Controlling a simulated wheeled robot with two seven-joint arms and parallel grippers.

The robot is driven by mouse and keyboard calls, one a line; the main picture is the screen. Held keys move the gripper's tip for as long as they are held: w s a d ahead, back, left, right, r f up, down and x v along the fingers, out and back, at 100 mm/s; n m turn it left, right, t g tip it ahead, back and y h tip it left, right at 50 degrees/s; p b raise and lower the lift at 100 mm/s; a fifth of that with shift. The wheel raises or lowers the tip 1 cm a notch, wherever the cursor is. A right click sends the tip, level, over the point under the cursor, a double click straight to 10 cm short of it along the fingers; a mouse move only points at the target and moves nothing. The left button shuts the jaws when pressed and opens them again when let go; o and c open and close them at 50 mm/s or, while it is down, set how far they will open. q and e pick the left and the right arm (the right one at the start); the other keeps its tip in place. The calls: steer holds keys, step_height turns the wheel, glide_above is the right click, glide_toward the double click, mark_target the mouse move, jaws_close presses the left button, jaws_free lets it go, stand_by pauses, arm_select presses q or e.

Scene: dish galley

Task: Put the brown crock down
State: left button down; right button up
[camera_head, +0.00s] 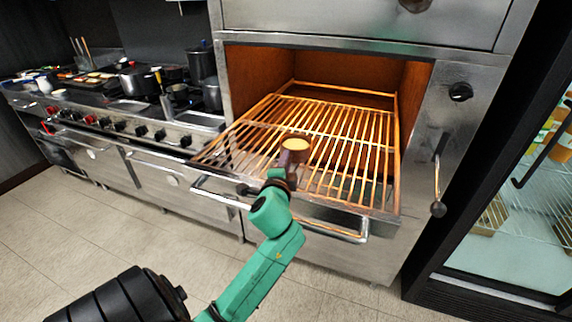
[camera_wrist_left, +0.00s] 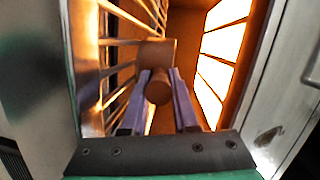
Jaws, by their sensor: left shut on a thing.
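The brown crock (camera_head: 294,148), with pale yellowish contents at its open top, is over the front part of the oven's wire rack (camera_head: 350,150). My left gripper (camera_head: 289,170) is shut on the crock's stubby handle. In the left wrist view the crock (camera_wrist_left: 155,50) is beyond the two purple fingers of the gripper (camera_wrist_left: 159,80), with the round handle end between them. The crock looks roughly upright. I cannot tell whether its base touches the rack. My right gripper is not in view.
The rack is pulled partly out of the open, glowing oven (camera_head: 330,70) and is otherwise bare. The oven's side panel (camera_head: 455,130) with a knob and lever stands right. A stove with pots (camera_head: 135,80) is at left, a glass-doored fridge (camera_head: 520,190) at right.

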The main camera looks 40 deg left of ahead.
arm_select(q)
steer(key=c, duration=0.7)
jaws_free()
steer(key=shift+s+d, duration=0.35)
steer(key=shift+s, duration=0.15)
steer(key=b+v, duration=0.1)
steer(key=v, duration=1)
steer(key=shift+r+b, duration=0.2)
steer(key=shift+b, duration=0.15)
steer(key=shift+a, duration=0.1)
